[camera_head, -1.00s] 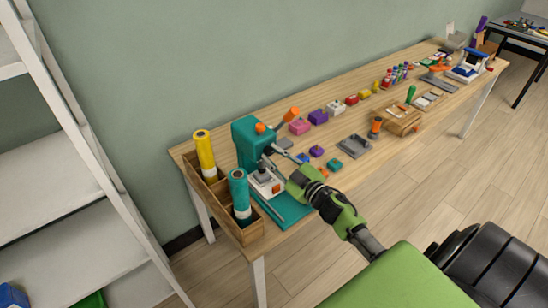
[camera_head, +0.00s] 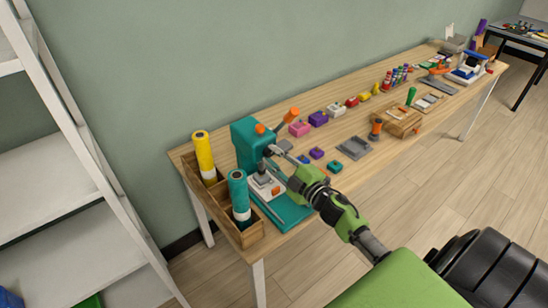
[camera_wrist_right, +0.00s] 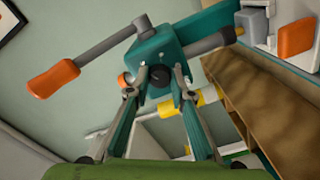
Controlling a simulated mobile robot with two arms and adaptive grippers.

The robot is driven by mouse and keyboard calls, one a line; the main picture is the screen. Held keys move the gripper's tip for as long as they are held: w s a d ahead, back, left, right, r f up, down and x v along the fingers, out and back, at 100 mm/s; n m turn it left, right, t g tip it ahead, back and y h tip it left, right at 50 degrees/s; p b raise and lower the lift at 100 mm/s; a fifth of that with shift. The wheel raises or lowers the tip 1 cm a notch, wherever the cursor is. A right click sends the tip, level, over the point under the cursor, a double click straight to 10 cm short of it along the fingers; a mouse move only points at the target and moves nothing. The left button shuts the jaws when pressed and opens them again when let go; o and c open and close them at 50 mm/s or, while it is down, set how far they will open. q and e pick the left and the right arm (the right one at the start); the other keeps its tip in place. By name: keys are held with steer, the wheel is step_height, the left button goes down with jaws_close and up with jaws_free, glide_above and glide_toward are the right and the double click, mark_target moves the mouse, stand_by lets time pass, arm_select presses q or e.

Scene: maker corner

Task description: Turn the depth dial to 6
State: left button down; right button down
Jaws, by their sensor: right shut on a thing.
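A teal press (camera_head: 245,142) with an orange-tipped lever (camera_head: 291,115) stands at the left end of the workbench. In the right wrist view its teal head (camera_wrist_right: 155,47) is close, with the lever's orange grip (camera_wrist_right: 53,78) at left. A dark round dial (camera_wrist_right: 160,76) sits on the head between my fingertips. My right gripper (camera_wrist_right: 160,72) is shut on this dial, one finger on each side. In the head view my right gripper (camera_head: 276,153) reaches the press head from the right, and the dial is hidden. I cannot read any number on it. My left gripper is out of view.
A wooden rack (camera_head: 248,234) holds a yellow roll (camera_head: 204,155) and a teal roll (camera_head: 239,190) left of the press. Small coloured blocks and a grey tray (camera_head: 354,147) lie to the right. A white shelf (camera_head: 75,182) stands at far left.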

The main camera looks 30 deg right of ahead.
steer(key=c, duration=1.8)
jaws_free()
steer(key=s, duration=0.8)
steer(key=s+d, duration=0.1)
steer(key=s, duration=0.3)
